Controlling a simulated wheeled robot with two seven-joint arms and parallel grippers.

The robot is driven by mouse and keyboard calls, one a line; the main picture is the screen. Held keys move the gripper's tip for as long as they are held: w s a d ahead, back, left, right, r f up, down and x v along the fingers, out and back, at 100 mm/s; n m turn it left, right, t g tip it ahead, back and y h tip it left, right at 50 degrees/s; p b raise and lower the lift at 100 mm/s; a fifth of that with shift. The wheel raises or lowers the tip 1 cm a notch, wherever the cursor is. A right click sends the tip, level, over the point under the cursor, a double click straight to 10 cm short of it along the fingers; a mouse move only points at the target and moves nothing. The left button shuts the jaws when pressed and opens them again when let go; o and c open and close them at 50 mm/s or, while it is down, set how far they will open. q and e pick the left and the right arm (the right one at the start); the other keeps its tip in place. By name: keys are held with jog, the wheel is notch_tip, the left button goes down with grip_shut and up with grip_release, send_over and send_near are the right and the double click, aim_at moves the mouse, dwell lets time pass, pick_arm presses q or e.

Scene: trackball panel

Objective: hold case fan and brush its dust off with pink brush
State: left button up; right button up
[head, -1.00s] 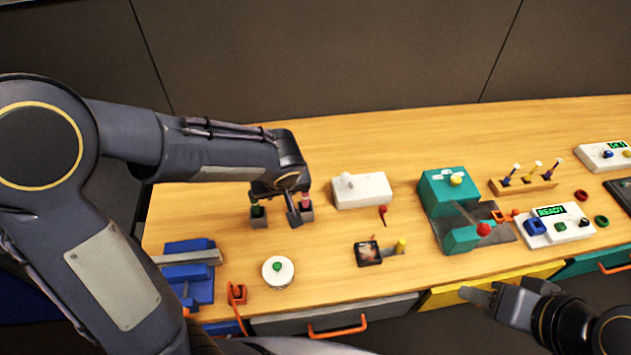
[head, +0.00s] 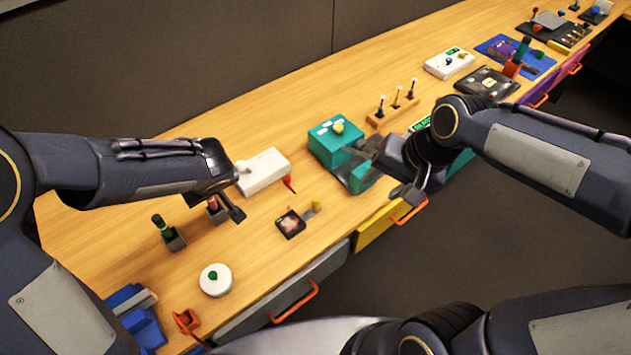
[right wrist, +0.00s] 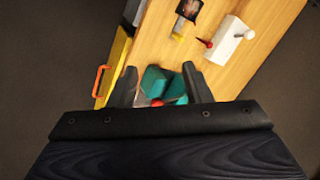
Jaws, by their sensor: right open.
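The case fan (head: 290,223), a small dark square with a pale dusty face, lies on the table near the front edge. It also shows at the top of the right wrist view (right wrist: 188,9). The pink brush (head: 212,204) stands in a small grey holder, partly hidden by my left gripper (head: 232,208). That gripper is right beside the brush; whether its jaws are apart or closed is unclear. My right gripper (head: 405,192) is open and empty, above the table's front edge by the teal device (head: 335,140), which shows between its fingers in the right wrist view.
A green-handled brush (head: 163,228) stands in another holder. A white box (head: 263,172), a red screwdriver-like tool (head: 289,183) and a round white dish (head: 216,281) lie around the fan. Open drawers with orange handles (head: 293,302) edge the front.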

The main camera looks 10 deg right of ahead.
jog(key=w+a+f+m+g+h, duration=0.15)
jog(key=w+a+f+m, duration=0.25)
jog(key=w+f, duration=0.4)
jog(key=m+g+h, duration=0.2)
send_over(316, 199)
jog(key=shift+t+y, duration=0.25)
jog(key=f, duration=0.8)
jog(key=shift+s+d, duration=0.1)
jog(key=shift+d, duration=0.1)
jog(key=shift+a+f, duration=0.15)
jog(key=shift+f, duration=4.1)
grip_shut()
pick_arm(q)
jog(key=shift+o, duration=1)
